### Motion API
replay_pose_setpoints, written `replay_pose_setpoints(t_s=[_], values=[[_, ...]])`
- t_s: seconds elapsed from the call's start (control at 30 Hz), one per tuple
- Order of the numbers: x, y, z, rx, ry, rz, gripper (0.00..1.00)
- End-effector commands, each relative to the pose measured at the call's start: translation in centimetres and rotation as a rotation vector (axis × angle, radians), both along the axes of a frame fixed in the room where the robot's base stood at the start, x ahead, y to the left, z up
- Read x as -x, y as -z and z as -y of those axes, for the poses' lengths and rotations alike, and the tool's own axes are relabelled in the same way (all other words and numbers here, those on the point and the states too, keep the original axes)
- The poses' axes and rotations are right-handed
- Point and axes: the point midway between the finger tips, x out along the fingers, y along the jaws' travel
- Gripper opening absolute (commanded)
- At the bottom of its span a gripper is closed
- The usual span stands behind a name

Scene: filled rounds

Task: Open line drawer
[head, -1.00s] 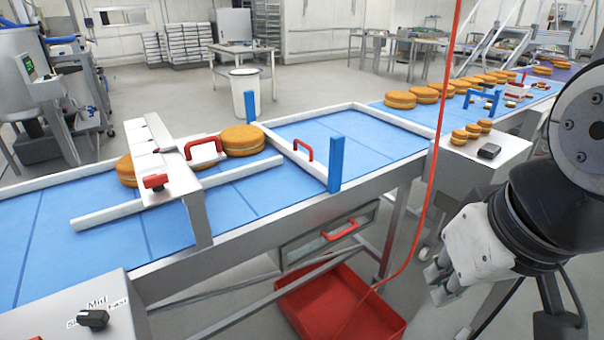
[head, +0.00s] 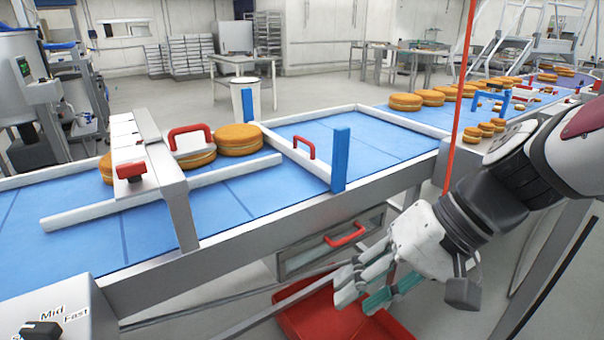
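The line drawer (head: 310,255) is a grey-fronted unit under the blue conveyor, with a red bar handle (head: 345,235) on its front. It looks closed. My gripper (head: 362,296) is below and slightly right of the handle in the picture, over the red bin. Its fingers point left and look spread apart, with nothing between them. It does not appear to touch the handle or the drawer, and the handle is in full view.
A red bin (head: 300,308) sits on the floor below the drawer, partly hidden by my gripper. The blue conveyor (head: 270,205) carries filled rounds (head: 240,138) above. A speed-knob box (head: 60,318) stands front left.

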Motion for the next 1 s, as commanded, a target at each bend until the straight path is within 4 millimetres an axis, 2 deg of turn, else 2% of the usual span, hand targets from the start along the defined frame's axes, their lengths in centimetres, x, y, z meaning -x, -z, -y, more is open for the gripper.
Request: replay_pose_setpoints(t_s=[0.03,0.17,0.27,0.37,0.5,0.6,0.73,0.87,1.0], values=[[-2.3,2.3,-0.3,-0.082,0.034,-0.016,0.33],[-7.6,5.2,-0.6,-0.284,0.136,0.005,0.33],[-12.1,7.7,0.5,-0.419,0.241,0.050,0.33],[-16.6,10.7,2.7,-0.529,0.369,0.114,0.33],[-22.0,15.5,7.4,-0.626,0.571,0.224,0.33],[-24.6,18.8,10.9,-0.652,0.700,0.295,0.33],[-26.4,21.7,14.3,-0.655,0.817,0.360,0.33],[-27.0,22.8,15.8,-0.649,0.865,0.389,0.33],[-27.9,23.0,15.4,-0.649,0.868,0.393,0.33]])
